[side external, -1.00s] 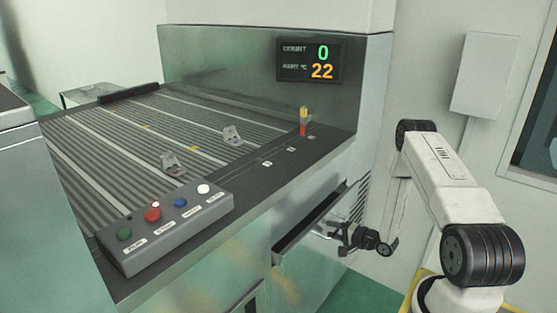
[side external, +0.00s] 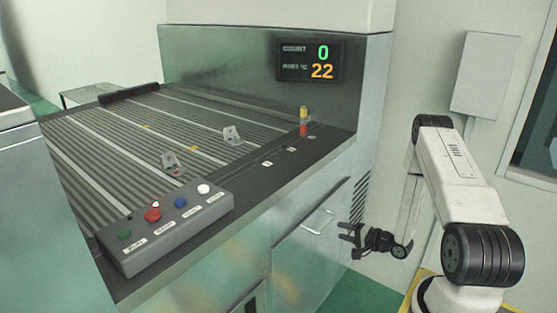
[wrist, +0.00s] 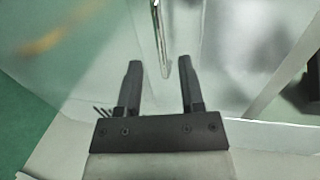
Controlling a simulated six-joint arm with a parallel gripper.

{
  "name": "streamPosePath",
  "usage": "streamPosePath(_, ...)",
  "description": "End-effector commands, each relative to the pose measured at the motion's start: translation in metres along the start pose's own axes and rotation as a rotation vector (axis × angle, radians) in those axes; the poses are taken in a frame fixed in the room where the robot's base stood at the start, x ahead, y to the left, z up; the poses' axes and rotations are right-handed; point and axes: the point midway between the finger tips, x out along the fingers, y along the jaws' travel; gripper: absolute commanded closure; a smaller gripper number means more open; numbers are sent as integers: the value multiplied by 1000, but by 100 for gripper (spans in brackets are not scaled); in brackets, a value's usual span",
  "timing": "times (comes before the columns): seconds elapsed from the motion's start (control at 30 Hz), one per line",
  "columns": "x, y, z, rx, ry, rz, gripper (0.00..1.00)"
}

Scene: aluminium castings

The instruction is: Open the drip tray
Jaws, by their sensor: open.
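The drip tray front (side external: 296,246) is a flat metal panel in the machine's side, below the dark ledge. It looks flush with the housing, with no dark gap along its top. Its bar handle (side external: 318,222) stands out near the upper right of the panel. My gripper (side external: 345,234) is open and empty, just right of the handle and apart from it. In the wrist view, the handle (wrist: 160,38) lies ahead, roughly in line with the gap between my open fingers (wrist: 161,66). Nothing is between the fingertips.
A control box (side external: 170,225) with several coloured buttons sits on the ledge. Two small castings, one of them this bracket (side external: 232,135), lie on the ribbed conveyor (side external: 110,130). A display (side external: 310,61) reads 0 and 22.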

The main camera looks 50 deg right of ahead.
Motion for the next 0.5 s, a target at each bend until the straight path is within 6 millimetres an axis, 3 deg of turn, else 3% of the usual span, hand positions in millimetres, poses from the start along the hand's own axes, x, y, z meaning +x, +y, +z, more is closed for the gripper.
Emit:
streamPosePath(0.1, -10, 0, 0, 0, 2, -1, 51)
streamPosePath(0.5, 13, -17, 5, -177, -12, 123, 51)
